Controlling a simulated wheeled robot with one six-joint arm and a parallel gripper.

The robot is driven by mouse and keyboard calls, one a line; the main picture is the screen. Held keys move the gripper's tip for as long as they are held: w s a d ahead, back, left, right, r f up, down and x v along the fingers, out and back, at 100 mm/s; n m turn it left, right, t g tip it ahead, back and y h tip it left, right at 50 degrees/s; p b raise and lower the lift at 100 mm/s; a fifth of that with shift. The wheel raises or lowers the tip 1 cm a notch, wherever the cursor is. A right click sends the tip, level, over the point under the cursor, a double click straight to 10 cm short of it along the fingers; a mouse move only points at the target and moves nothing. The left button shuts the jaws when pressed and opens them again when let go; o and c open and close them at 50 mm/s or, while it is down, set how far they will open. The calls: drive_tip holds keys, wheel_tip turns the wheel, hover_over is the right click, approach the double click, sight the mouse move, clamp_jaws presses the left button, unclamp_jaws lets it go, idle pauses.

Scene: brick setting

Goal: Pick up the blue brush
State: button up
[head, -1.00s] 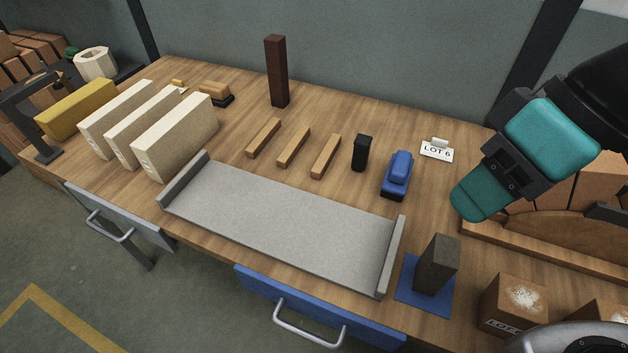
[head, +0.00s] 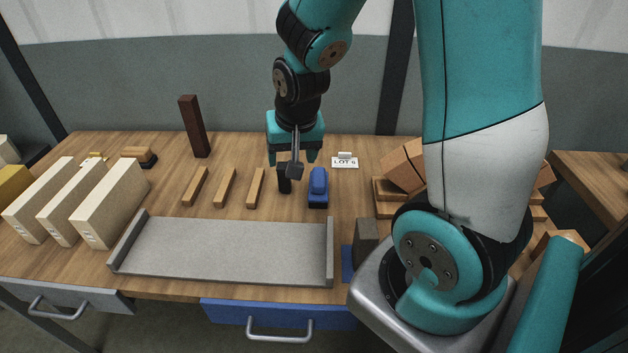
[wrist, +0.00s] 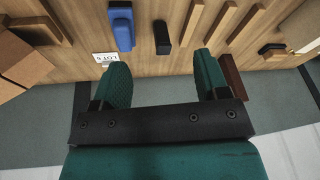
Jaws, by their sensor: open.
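The blue brush (head: 318,186) lies on the wooden bench, right of a small black upright block (head: 284,180) and in front of the LOT 6 card. It also shows at the top of the wrist view (wrist: 122,27), beyond the fingertips and left of the middle between them. My gripper (head: 294,160) is above the bench, behind and a little left of the brush, apart from it. In the wrist view the two teal fingers (wrist: 160,68) are spread wide with nothing between them.
The black block stands close beside the brush. The LOT 6 card (head: 345,161) is behind it. Wooden bars (head: 225,187) lie to the left, and a dark brown post (head: 195,127) stands behind them. A grey tray (head: 225,250) is in front. Brown bricks (head: 403,167) are at right.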

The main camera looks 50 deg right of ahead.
drive_tip(key=d+f+m+h, duration=0.2)
drive_tip(key=d+f+m, duration=0.1)
drive_tip(key=d, duration=0.6)
drive_tip(key=p, duration=0.2)
approach(319, 176)
drive_tip(key=f, duration=0.4)
drive_tip(key=shift+w+d+f, duration=0.1)
drive_tip(key=shift+d+f, duration=0.1)
drive_tip(key=shift+d, duration=0.15)
drive_tip(key=shift+w+d+r+p+x, duration=0.1)
drive_tip(key=shift+w+p+x, duration=0.2)
drive_tip(key=shift+x, duration=0.75)
drive_tip(key=shift+w+d+r+p+x, duration=0.1)
drive_tip(key=shift+p+x, duration=0.3)
drive_tip(key=shift+x, duration=0.65)
drive_tip(key=shift+w+r+p+x, duration=0.15)
drive_tip(key=shift+p+x, duration=0.2)
drive_tip(key=shift+x, duration=0.7)
drive_tip(key=c, duration=1.1)
drive_tip(key=shift+f, duration=0.1)
wheel_tip(319, 176, up, 20)
drive_tip(key=b, duration=0.2)
drive_tip(key=shift+b, duration=0.35)
